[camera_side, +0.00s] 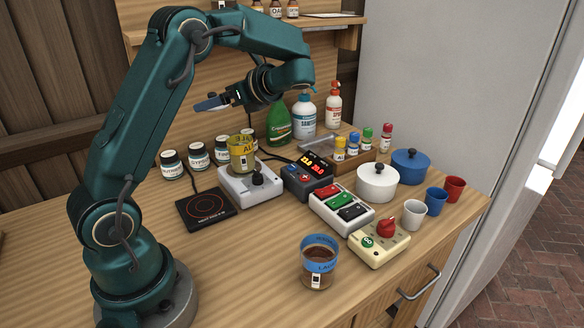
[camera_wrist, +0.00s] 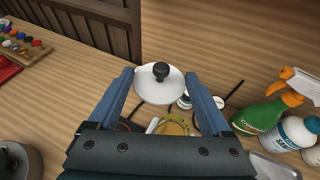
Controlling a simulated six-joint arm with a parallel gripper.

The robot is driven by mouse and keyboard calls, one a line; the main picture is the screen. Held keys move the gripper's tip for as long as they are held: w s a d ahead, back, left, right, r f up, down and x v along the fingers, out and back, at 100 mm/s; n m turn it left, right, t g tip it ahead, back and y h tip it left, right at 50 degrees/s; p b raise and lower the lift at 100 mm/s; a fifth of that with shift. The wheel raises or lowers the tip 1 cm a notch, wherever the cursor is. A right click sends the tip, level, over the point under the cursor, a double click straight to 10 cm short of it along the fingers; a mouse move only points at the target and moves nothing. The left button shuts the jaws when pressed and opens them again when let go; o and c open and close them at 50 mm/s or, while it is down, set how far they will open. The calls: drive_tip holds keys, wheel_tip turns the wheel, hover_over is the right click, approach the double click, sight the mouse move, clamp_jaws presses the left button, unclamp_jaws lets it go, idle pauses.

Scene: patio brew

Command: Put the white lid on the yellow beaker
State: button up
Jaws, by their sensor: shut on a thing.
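The white lid (camera_wrist: 146,91), a round disc with a black knob, is between the two blue fingers of my gripper (camera_wrist: 160,76) in the wrist view. My gripper is shut on it, with the knob up. In the side view my gripper (camera_side: 208,103) is high above the bench, above and a little left of the yellow beaker; I cannot make out the lid there. The yellow beaker (camera_side: 242,154) stands upright and uncovered on a white stirrer. Its yellow rim (camera_wrist: 174,118) shows below the lid in the wrist view, partly hidden by my gripper. Lid and beaker are apart.
The stirrer (camera_side: 251,189) sits beside a black hot plate (camera_side: 206,209). A white pot (camera_side: 377,184) and a blue-banded beaker (camera_side: 319,266) are farther off. A shelf (camera_side: 335,22) hangs above.

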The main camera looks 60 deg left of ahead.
drive_tip(key=w+d+f, duration=0.1)
drive_tip(key=w+f, duration=0.3)
drive_tip(key=f, duration=0.2)
drive_tip(key=shift+w+d+f, duration=0.15)
drive_tip(key=shift+d+f, duration=0.25)
drive_tip(key=shift+f, duration=0.2)
drive_tip(key=shift+f, duration=0.25)
drive_tip(key=o, duration=1.1)
drive_tip(key=shift+r, duration=0.1)
